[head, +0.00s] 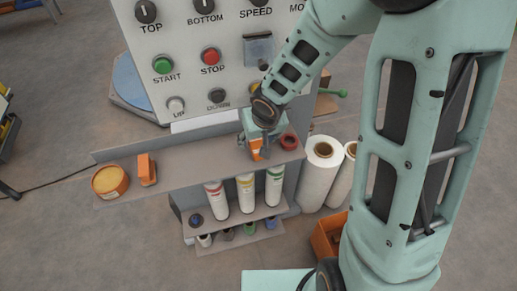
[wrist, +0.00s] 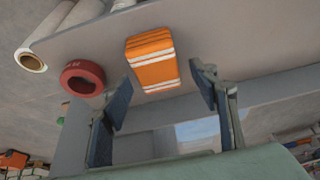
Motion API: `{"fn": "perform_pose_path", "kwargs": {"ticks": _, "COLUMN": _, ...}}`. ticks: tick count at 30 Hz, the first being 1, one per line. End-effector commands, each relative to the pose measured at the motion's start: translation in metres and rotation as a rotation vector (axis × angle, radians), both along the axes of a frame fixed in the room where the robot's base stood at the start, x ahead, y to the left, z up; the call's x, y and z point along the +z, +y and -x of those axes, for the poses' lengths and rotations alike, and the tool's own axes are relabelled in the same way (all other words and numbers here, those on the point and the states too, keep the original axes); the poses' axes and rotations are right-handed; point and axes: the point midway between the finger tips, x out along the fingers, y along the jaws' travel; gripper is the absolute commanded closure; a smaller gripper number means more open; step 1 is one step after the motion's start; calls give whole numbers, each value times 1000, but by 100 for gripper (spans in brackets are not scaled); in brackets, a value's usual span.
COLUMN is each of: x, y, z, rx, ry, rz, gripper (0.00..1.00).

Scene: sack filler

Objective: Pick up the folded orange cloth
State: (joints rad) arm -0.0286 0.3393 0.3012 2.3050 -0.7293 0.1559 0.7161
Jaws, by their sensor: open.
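The folded orange cloth (wrist: 152,58) has pale stripes across it and lies on the grey shelf (wrist: 225,50). In the head view, part of the cloth (head: 257,153) shows on the right part of the shelf (head: 205,170), below my gripper (head: 256,137), which partly hides it. In the wrist view, my gripper (wrist: 161,77) is open, with one finger on each side of the cloth's near end. Nothing is held between the fingers, and I see no contact with the cloth.
A red tape roll (head: 289,141) sits close to the right of the cloth; it also shows in the wrist view (wrist: 82,78). An orange block (head: 146,168) and a round orange tin (head: 109,181) stand at the shelf's left. A control panel (head: 185,60) rises behind. White rolls (head: 321,175) stand right.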

Motion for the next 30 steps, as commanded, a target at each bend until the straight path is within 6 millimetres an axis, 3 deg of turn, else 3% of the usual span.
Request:
{"fn": "perform_pose_path", "kwargs": {"ticks": 3, "x": 1, "y": 0, "z": 0, "rx": 0, "ry": 0, "rz": 0, "gripper": 46}}
{"fn": "perform_pose_path", "kwargs": {"ticks": 14, "x": 1, "y": 0, "z": 0, "rx": 0, "ry": 0, "rz": 0, "gripper": 84}}
{"fn": "perform_pose_path", "kwargs": {"ticks": 23, "x": 3, "y": 0, "z": 0, "rx": 0, "ry": 0, "rz": 0, "gripper": 84}}
{"fn": "perform_pose_path", "kwargs": {"ticks": 30, "x": 19, "y": 4, "z": -5, "rx": -2, "ry": 0, "rz": 0, "gripper": 84}}
